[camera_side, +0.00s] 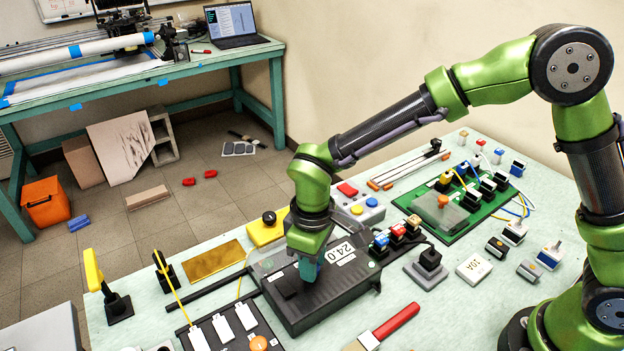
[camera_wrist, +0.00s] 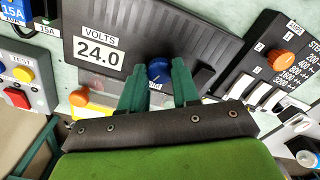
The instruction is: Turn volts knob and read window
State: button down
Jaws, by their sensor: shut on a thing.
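The black power supply box (camera_side: 320,306) lies on the pale green bench. In the side view my gripper (camera_side: 309,270) hides the knob.
A black panel with an orange knob (camera_side: 258,343) and white switches stands close in front. A grey box with coloured buttons (camera_side: 357,210) and a green circuit board (camera_side: 450,212) lie behind. A red-handled tool (camera_side: 396,322) lies at the front right.

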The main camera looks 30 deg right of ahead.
dwell(0.3)
jog(key=c, duration=0.8)
grip_release()
jog(key=shift+r, duration=0.1)
notch_tip(320, 180, up, 17)
jog(key=shift+f, duration=0.15)
jog(key=s+d+m+t, duration=0.2)
jog(key=s+d+m, duration=0.1)
jog(key=d, duration=0.4)
jog(key=s+d+m+t+y, duration=0.1)
jog(key=s+d+m+t, duration=0.1)
jog(key=s+d+m, duration=0.2)
jog(key=s+d+r+m+t+y, duration=0.1)
jog(key=s+d+m+t, duration=0.2)
jog(key=d, duration=0.6)
jog(key=shift+s+d+r, duration=0.1)
jog(key=shift+s+d, duration=0.1)
jog(key=shift+s, duration=0.4)
jog(key=shift+s+d, duration=0.15)
jog(key=shift+s, duration=0.4)
